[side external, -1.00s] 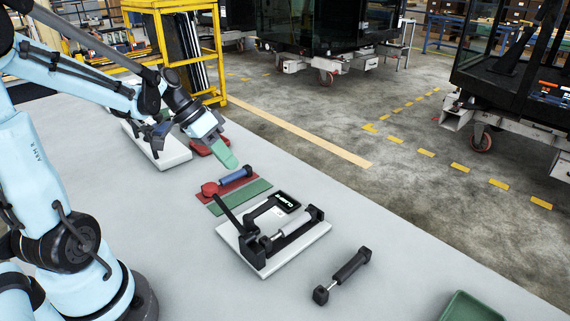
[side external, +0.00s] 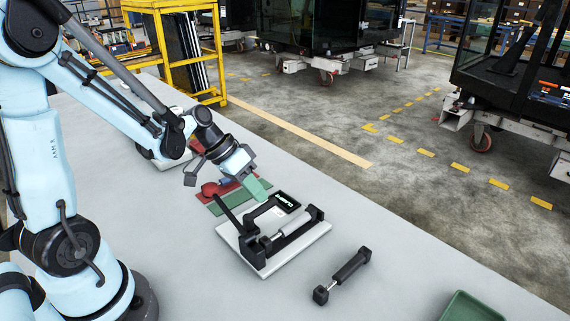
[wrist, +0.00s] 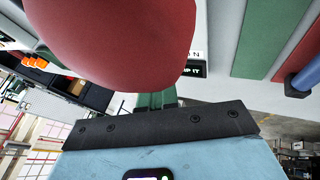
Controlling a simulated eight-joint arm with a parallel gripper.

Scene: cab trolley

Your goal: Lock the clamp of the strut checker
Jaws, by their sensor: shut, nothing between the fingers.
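The strut checker (side external: 250,256) is a pale plate on the table with a black clamp frame and a small display (side external: 285,201). A strut with a grey body (side external: 297,222) lies in it. Its black clamp lever (side external: 228,208) stands tilted up at the plate's left side. My gripper (side external: 260,190), with green fingertips, is shut and empty, apparently above the checker's back edge; I cannot tell its height. In the wrist view, part of the display (wrist: 190,68) shows behind a large red rounded thing (wrist: 115,40), which hides much of the checker.
A green strip (wrist: 270,35), a red strip (side external: 203,197) and a partly hidden blue strut (wrist: 304,80) lie behind the checker. A dark loose strut (side external: 345,273) lies to its right. A green tray (side external: 468,308) stands at the front right. The table between is clear.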

